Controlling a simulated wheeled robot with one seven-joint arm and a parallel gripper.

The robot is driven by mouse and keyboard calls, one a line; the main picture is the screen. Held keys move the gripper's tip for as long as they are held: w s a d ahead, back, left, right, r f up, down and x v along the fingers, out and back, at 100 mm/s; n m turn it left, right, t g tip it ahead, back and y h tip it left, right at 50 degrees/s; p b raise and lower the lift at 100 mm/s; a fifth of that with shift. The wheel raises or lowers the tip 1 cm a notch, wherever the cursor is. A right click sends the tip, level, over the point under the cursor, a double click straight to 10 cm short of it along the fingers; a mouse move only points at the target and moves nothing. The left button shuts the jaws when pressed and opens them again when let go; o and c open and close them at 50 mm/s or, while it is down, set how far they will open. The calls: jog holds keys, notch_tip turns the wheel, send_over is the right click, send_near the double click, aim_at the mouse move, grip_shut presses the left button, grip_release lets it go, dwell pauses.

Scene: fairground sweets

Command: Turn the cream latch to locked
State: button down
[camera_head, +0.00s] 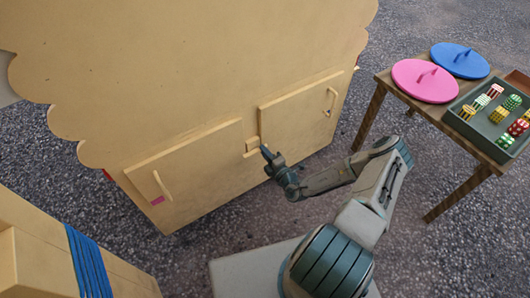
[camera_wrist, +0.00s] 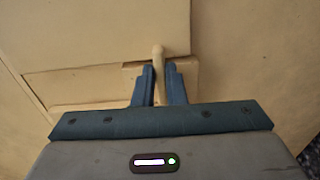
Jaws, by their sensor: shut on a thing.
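The cream latch (camera_wrist: 158,58) is a small rounded bar on a cream block between the two doors of the cream cabinet. In the wrist view my gripper (camera_wrist: 159,88) has its two blue fingers shut on the latch bar, which stands up between them. In the head view my gripper (camera_head: 266,152) reaches the cabinet front at the latch block (camera_head: 252,146). The fingers hide part of the latch there, and I cannot tell its exact angle from that view.
The cabinet has a left door (camera_head: 190,170) and a right door (camera_head: 300,112), each with a handle. At right a wooden table holds a pink lid (camera_head: 415,85), a blue lid (camera_head: 455,62) and a tray (camera_head: 463,128) of striped sweets. A cream box (camera_head: 40,262) with a blue band stands at lower left.

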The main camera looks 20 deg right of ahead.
jog(key=shift+f, duration=0.1)
jog(key=c, duration=1.5)
grip_release()
jog(key=p+v, duration=0.2)
jog(key=v, duration=1.2)
jog(key=s+a+r+n+g+y+p, duration=0.1)
jog(key=a+r+n+g+y+p, duration=0.3)
jog(key=r+n, duration=0.6)
jog(key=s+a+r+n+g+y+p, duration=0.1)
jog(key=r+n+g+p, duration=0.2)
jog(key=r+n+g, duration=0.7)
jog(key=s+a+r+n+g+y+p, duration=0.1)
jog(key=a+r+n+g+y+p, duration=0.15)
jog(key=r+n, duration=0.75)
jog(key=s+r+n+h+p, duration=0.4)
jog(key=r+n, duration=0.2)
jog(key=r, duration=0.5)
jog(key=s+r+n+t+h+p, duration=0.1)
jog(key=s+r+n+h+p, duration=0.3)
jog(key=r+n, duration=0.3)
jog(key=s+r+n+t+h+p, duration=0.1)
jog(key=s+r+n+h+p, duration=0.2)
jog(key=r, duration=1.4)
jog(key=shift+s+d+n+h+p, duration=0.15)
jog(key=shift+n+h+p, duration=0.3)
jog(key=shift+n, duration=0.65)
jog(key=shift+s+d+n+h+p, duration=0.1)
jog(key=shift+s+n+h+p, duration=0.15)
jog(key=shift+n+h, duration=0.6)
